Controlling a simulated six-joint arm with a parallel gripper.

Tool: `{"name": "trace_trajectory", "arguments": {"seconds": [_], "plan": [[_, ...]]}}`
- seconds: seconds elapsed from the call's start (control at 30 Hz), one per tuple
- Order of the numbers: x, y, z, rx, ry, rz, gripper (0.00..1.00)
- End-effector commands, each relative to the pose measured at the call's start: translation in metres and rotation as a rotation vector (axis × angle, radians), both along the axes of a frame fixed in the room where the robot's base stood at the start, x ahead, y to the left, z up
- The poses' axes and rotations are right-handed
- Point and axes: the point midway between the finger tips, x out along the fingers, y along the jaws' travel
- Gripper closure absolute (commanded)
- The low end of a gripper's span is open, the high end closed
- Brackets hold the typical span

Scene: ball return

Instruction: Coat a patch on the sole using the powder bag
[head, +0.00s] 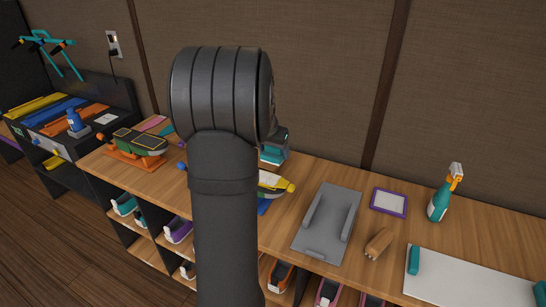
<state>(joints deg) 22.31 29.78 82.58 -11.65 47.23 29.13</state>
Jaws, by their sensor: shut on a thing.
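An upturned shoe with a pale sole and a yellow end (276,184) rests on a blue stand (264,208) at the middle of the bench. My arm hides much of it. Another upturned shoe with a dark green sole (138,141) rests on an orange stand (134,161) further left. My gripper's fingers are hidden behind my own large dark arm. A dark grey and teal part shows just right of the arm, above the pale sole, and I cannot tell what it is. I cannot make out the powder bag.
Right of my arm are a grey tray (313,240), a purple-framed card (389,202), a brown roller-like block (379,243), a teal spray bottle (438,204) and a white board (465,284). Shoes fill the shelves below. A dark rack (97,88) stands left.

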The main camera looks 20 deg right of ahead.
Motion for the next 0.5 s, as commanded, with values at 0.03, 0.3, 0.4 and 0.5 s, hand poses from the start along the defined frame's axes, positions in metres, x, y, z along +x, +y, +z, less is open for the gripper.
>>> {"name": "trace_trajectory", "arguments": {"seconds": [0.03, 0.3, 0.4, 0.5], "plan": [[0.0, 0.0, 0.005, -0.001, -0.001, 0.0, 0.51], [0.0, 0.0, 0.022, -0.001, 0.0, 0.001, 0.51], [0.0, 0.0, 0.023, -0.001, 0.0, 0.001, 0.51], [0.0, 0.0, 0.023, 0.0, 0.0, 0.001, 0.51]]}}
